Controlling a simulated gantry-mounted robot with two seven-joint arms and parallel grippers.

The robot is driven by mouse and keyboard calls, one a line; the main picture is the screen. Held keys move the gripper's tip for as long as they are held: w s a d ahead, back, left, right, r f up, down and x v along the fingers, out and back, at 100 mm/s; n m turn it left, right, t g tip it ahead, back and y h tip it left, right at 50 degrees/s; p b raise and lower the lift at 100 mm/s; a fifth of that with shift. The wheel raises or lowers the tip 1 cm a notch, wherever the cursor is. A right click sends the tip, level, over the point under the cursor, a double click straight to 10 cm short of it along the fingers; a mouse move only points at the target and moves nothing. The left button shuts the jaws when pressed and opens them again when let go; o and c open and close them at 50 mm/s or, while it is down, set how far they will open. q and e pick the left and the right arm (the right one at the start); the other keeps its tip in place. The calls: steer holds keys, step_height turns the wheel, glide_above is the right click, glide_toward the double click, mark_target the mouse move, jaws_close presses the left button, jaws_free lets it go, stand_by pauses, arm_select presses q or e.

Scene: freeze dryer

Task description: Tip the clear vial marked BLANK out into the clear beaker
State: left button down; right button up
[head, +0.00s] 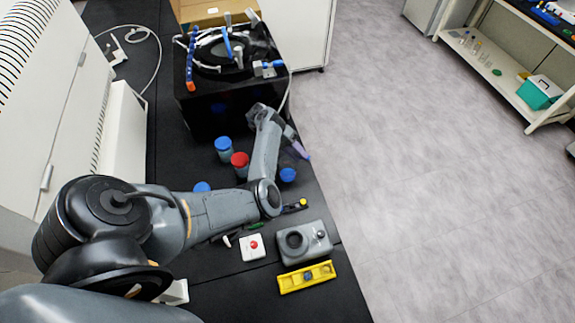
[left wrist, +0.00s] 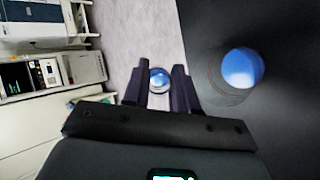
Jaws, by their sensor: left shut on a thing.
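My left gripper (head: 293,143) is past the right edge of the black bench, over the floor. It is shut on a small pale, bluish-lavender tube (head: 301,150), which looks tilted. In the left wrist view the fingers (left wrist: 162,85) hold a small round thing (left wrist: 159,78), seen end-on with a bluish-white centre. It may be the clear vial; no BLANK marking is readable. I cannot make out a clear beaker in either view. My right gripper is not in view.
Blue-capped containers (head: 224,143) and a red-capped one (head: 240,159) stand on the bench (head: 225,285). Another blue cap (head: 288,174) is near the right edge. A black apparatus (head: 232,95) is behind. A grey device (head: 303,243) and yellow holder (head: 306,277) are in front.

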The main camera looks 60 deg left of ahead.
arm_select(q)
steer(key=shift+f+t+b, duration=0.4)
steer(key=shift+f+b, duration=0.05)
steer(key=shift+b, duration=0.55)
steer(key=shift+r, duration=0.1)
steer(key=shift+m+t+h, duration=0.3)
steer(key=shift+t+h, duration=0.1)
steer(key=shift+r+t, duration=0.1)
steer(key=shift+t, duration=0.2)
steer(key=shift+t+h+p, duration=0.4)
steer(key=shift+h, duration=0.1)
steer(key=shift+s+a+r+m+t+h+p, duration=0.1)
steer(key=shift+m+t+h+p, duration=0.2)
steer(key=shift+t+p, duration=0.1)
steer(key=shift+s+a, duration=0.1)
steer(key=shift+s, duration=0.1)
stand_by(0.3)
steer(key=shift+s+t+h+p, duration=0.3)
steer(key=shift+t+p, duration=0.2)
steer(key=shift+p, duration=0.2)
steer(key=shift+a+r+m, duration=0.15)
steer(key=shift+a+m, duration=0.05)
steer(key=shift+m, duration=0.1)
